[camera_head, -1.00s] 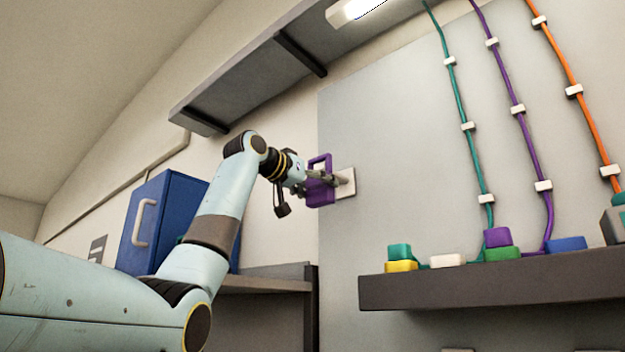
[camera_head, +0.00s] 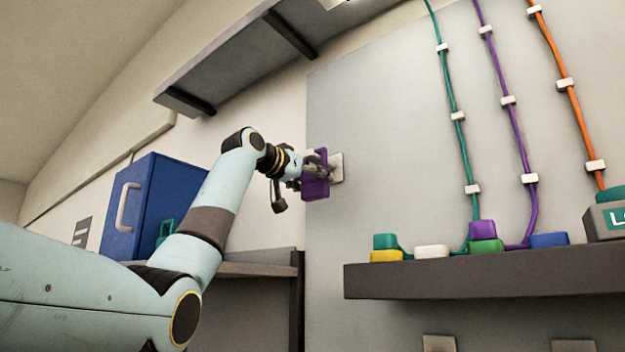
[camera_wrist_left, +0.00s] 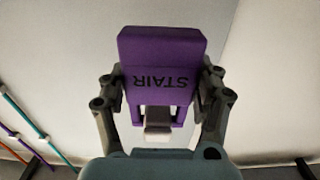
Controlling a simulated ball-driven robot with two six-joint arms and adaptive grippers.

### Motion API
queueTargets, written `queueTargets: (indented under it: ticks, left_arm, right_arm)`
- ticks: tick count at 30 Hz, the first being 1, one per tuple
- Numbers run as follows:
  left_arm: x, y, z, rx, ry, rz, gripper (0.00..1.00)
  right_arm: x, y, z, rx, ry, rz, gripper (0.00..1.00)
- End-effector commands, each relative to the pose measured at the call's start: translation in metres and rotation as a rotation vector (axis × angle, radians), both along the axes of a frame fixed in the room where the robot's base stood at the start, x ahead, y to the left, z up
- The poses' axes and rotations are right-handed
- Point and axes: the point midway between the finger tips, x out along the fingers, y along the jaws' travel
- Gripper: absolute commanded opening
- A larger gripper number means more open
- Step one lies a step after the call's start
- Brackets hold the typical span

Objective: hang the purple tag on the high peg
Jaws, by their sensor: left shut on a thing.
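The purple tag (camera_head: 315,187) is a flat frame with a square opening. My left gripper (camera_head: 318,172) is shut on it and holds it up in front of the grey wall panel. In the left wrist view the tag (camera_wrist_left: 160,50) reads "STAIR" upside down, between both fingers (camera_wrist_left: 160,100). A pale block-like end, seemingly the peg (camera_wrist_left: 158,122), shows at the tag's opening; I cannot tell whether it passes through. In the head view a pale square plate (camera_head: 338,165) is just right of the tag; the peg itself is hidden there. My right gripper is not in view.
A dark shelf (camera_head: 480,277) at lower right bears several coloured blocks. Teal, purple and orange cables (camera_head: 573,110) run down the panel above it. A blue cabinet (camera_head: 150,205) stands left, behind my arm. An overhead shelf (camera_head: 240,60) hangs above.

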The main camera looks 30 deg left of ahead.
Motion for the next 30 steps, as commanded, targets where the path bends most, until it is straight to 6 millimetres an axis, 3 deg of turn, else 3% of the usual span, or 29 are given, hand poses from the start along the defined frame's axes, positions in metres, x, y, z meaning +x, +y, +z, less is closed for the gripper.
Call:
queueTargets:
  ticks: [8, 9, 15, 25, 30]
  left_arm:
    - [0.000, 0.000, 0.001, 0.000, -0.001, 0.000, 0.28]
    - [0.000, 0.000, 0.001, 0.000, -0.001, 0.000, 0.70]
    - [0.000, 0.000, 0.001, 0.000, -0.001, 0.000, 0.94]
    - [-0.004, 0.001, 0.000, 0.000, 0.000, 0.001, 0.94]
    - [-0.030, 0.003, 0.000, 0.005, -0.001, 0.002, 0.94]
  right_arm:
    - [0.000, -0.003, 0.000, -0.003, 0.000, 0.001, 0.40]
    - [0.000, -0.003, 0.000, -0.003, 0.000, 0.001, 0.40]
    - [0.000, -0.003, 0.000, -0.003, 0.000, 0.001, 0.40]
    - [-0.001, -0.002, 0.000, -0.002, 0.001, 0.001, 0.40]
    - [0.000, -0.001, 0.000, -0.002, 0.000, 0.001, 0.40]
